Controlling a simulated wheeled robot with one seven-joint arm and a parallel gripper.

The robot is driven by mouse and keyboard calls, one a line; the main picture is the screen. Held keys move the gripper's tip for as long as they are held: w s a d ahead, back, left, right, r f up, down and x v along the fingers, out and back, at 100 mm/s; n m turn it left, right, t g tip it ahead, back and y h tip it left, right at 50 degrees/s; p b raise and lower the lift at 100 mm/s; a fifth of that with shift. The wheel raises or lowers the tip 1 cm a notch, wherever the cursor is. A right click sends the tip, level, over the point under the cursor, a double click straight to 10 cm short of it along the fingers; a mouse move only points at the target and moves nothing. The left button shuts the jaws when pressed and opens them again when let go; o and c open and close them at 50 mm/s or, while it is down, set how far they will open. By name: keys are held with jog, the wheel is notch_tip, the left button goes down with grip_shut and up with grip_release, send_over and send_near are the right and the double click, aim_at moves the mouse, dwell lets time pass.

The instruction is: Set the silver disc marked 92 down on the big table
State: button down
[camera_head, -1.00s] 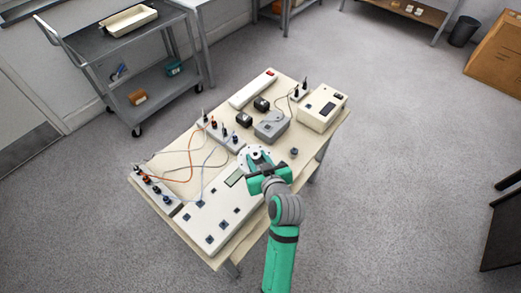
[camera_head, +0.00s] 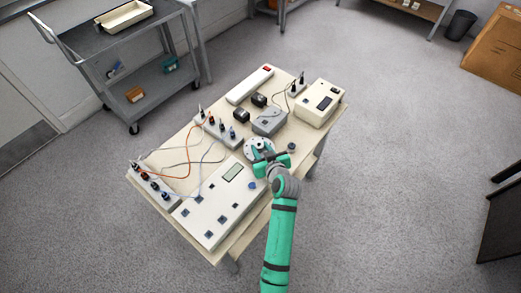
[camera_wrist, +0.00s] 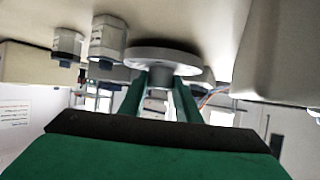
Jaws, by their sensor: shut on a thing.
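The silver disc (camera_head: 259,147) is at my gripper's tips, over the middle of the cream-topped table (camera_head: 302,134). My gripper (camera_head: 269,158) is shut on it, reaching in from the front right. In the wrist view the disc (camera_wrist: 163,57) is a flat round plate, and the two green fingers (camera_wrist: 162,95) close around its narrower hub. The disc is close to the tabletop; I cannot tell whether it touches. The number 92 is not legible. The fingers partly hide the disc in the head view.
A white panel with a display (camera_head: 222,203) lies front left of the disc. A grey box (camera_head: 268,122) stands behind it, and a small dark knob (camera_head: 291,147) is to its right. A cream instrument (camera_head: 320,103) is at the back right. Wired terminal strips (camera_head: 218,130) stand on the left.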

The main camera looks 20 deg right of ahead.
jog(key=shift+f, duration=0.4)
jog(key=shift+f, duration=0.1)
jog(key=c, duration=1.3)
grip_release()
jog(key=shift+f, duration=0.1)
